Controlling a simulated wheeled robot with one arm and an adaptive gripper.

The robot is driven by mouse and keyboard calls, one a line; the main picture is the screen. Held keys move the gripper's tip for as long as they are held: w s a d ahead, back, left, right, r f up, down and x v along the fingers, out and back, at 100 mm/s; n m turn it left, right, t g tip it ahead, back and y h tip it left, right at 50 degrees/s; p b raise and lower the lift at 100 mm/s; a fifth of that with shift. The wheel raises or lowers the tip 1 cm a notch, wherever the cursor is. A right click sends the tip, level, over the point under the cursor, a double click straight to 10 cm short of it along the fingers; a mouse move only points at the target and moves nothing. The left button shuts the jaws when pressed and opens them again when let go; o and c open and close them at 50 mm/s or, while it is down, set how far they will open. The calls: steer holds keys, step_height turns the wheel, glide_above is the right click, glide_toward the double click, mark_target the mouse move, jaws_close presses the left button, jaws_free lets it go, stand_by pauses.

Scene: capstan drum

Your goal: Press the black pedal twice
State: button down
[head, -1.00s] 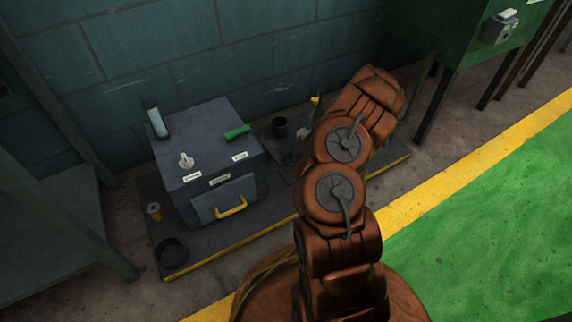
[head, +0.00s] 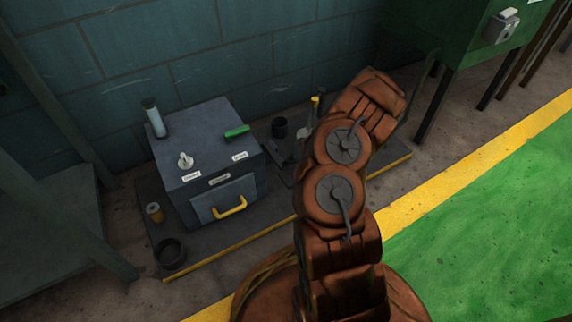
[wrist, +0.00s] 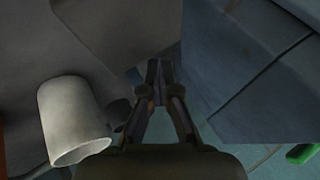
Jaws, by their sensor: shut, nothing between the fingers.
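A dark flat piece (head: 284,174), possibly the black pedal, lies on the platform just right of the grey box. My arm hides part of that area in the head view, and I cannot make out the pedal's outline. My gripper (wrist: 160,68) is shut and empty in the wrist view, its fingertips together over a dark grey surface. I cannot tell whether the tips touch it. In the head view the gripper is mostly hidden behind my arm.
The grey box (head: 212,147) has a knob (head: 185,161), a green handle (head: 236,132) and a yellow drawer handle (head: 230,207). A pale cylinder (wrist: 73,120) is close left of my gripper.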

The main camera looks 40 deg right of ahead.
mark_target(289, 169)
steer(key=shift+s+f+b, duration=0.2)
steer(key=shift+f+b, duration=0.4)
steer(key=shift+f, duration=0.15)
steer(key=shift+s+f+b, duration=0.15)
steer(key=shift+f+b, duration=0.45)
steer(key=shift+f, duration=0.15)
stand_by(1.5)
stand_by(0.3)
steer(key=shift+w+r+p, duration=0.25)
steer(key=shift+r+p, duration=0.3)
steer(key=shift+r, duration=0.5)
steer(key=shift+w+r+p, duration=0.2)
steer(key=shift+r+p, duration=0.35)
steer(key=shift+r, duration=0.55)
steer(key=shift+w+r+p, duration=0.25)
steer(key=shift+r+p, duration=0.3)
steer(key=shift+r, duration=0.5)
steer(key=shift+r, duration=0.1)
steer(key=r+p, duration=0.1)
steer(key=r, duration=0.1)
steer(key=w+r+p, duration=0.1)
steer(key=r, duration=0.1)
steer(key=shift+d+r, duration=0.1)
steer(key=shift+r, duration=0.2)
